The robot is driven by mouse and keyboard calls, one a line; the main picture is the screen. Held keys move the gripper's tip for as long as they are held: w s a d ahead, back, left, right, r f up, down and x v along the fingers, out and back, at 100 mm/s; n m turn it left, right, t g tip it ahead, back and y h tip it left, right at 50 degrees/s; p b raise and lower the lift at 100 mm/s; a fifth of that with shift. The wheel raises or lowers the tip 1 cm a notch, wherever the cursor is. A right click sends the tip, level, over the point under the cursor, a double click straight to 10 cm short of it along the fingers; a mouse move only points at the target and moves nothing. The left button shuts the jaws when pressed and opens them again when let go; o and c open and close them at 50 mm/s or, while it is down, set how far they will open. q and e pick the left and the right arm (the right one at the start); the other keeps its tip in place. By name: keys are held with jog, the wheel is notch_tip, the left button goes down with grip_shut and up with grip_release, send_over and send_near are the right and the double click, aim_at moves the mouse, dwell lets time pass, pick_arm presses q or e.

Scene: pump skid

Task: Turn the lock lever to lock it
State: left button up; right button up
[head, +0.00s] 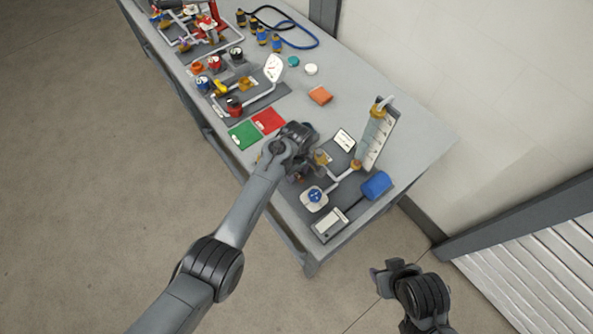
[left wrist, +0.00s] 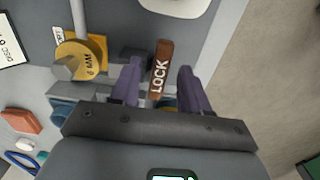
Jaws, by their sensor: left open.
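The lock lever (left wrist: 162,58) is a brown bar with LOCK written on it in white. In the left wrist view it lies between the two fingers of my left gripper (left wrist: 160,72). The gripper is open, with a gap showing on each side of the lever. In the head view my left gripper (head: 310,170) is low over the dark plate at the table's near end, and hides the lever there. My right gripper (head: 388,274) hangs off the table's near right side, away from the lever; its jaws are not clear.
A gauge board (head: 378,135), a blue cylinder (head: 376,185) and a blue-knobbed part (head: 315,194) stand nearby. Green (head: 244,134) and red (head: 268,121) squares lie left of the gripper. An orange block (head: 320,96) is farther back.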

pick_arm(q)
jog(key=shift+c, duration=0.4)
grip_shut()
